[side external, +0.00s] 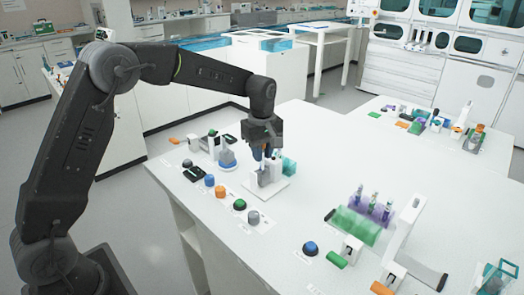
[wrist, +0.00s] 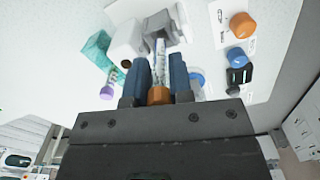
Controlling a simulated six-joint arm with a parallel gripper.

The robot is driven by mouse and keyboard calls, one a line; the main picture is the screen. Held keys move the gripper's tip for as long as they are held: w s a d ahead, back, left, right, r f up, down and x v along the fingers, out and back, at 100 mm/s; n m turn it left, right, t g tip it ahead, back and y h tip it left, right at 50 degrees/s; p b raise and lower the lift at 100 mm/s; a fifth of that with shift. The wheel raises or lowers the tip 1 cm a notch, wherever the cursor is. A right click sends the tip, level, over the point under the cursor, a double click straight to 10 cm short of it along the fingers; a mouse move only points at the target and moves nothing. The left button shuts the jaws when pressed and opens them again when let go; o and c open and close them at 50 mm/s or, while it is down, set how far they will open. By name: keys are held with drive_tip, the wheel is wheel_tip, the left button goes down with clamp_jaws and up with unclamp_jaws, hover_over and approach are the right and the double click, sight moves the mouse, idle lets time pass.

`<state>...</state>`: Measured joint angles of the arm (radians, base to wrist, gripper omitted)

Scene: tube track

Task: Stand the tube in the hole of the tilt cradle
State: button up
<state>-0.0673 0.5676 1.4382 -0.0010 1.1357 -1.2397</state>
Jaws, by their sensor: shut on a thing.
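My gripper (wrist: 161,78) has its two blue fingers shut on a clear tube (wrist: 160,50) with an orange cap (wrist: 159,95). The tube's far end points at a grey block on a white base, which looks like the tilt cradle (wrist: 161,22). I cannot tell whether the tube's end is inside the hole or only in front of it. In the side external view my gripper (side external: 266,154) points down just above the cradle, whose white base (side external: 279,187) rests on the table. The tube is mostly hidden there by the fingers.
A teal rack (wrist: 96,46) and a white block (wrist: 127,40) stand close beside the cradle. A blue round piece on a stand (side external: 227,162) is on its other side. A green and purple rack (side external: 357,222) stands to the right.

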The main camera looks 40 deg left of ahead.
drive_tip(key=shift+f, duration=0.7)
drive_tip(key=shift+f, duration=0.35)
idle(0.4)
drive_tip(key=o, duration=0.8)
drive_tip(key=shift+w, duration=0.1)
